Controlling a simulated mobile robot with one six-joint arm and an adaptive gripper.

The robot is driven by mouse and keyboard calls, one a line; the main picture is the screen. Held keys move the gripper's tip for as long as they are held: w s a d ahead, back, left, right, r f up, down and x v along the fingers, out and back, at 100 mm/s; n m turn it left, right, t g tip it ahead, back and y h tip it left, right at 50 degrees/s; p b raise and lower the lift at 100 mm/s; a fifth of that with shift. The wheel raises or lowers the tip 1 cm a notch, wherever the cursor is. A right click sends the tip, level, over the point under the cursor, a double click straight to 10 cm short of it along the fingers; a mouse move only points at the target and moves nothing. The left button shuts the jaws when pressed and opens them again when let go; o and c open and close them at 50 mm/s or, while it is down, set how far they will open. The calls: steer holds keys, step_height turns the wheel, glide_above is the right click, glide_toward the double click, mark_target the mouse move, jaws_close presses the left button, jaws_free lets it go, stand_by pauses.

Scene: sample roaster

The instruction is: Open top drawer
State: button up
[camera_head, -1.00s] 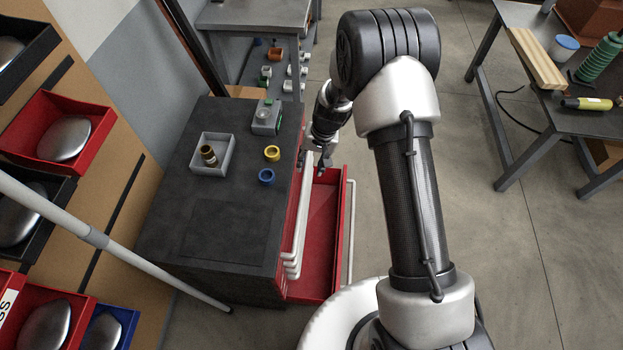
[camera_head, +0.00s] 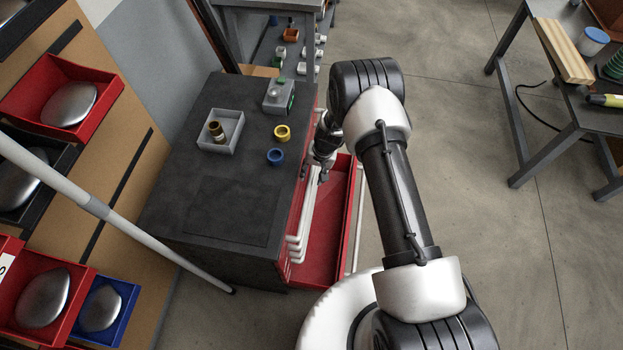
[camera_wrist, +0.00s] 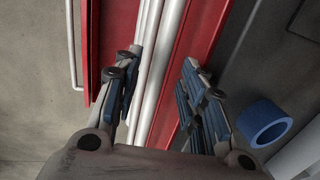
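The dark-topped cabinet (camera_head: 235,215) has a red front with several white bar handles (camera_head: 303,215) stacked one above another. A lower red drawer (camera_head: 330,235) is pulled out, with its own white handle (camera_head: 358,220) at its outer edge. The drawers above it look shut. My gripper (camera_head: 322,177) is at the far part of the stacked handles, partly hidden by my arm. In the wrist view my gripper (camera_wrist: 158,65) is open, its fingers on either side of the white handles (camera_wrist: 157,75). I cannot tell whether a finger touches a handle.
On the cabinet top are a grey box (camera_head: 221,131) with a brass part, a yellow ring (camera_head: 282,132), a blue ring (camera_head: 275,157) and a grey switch box (camera_head: 279,95). A workbench (camera_head: 575,105) stands right. Floor right of the open drawer is clear.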

steer(key=shift+a+f, duration=0.15)
steer(key=shift+f, duration=0.55)
steer(key=shift+a+f, duration=0.15)
steer(key=shift+f, duration=0.5)
steer(key=shift+c, duration=0.3)
jaws_close()
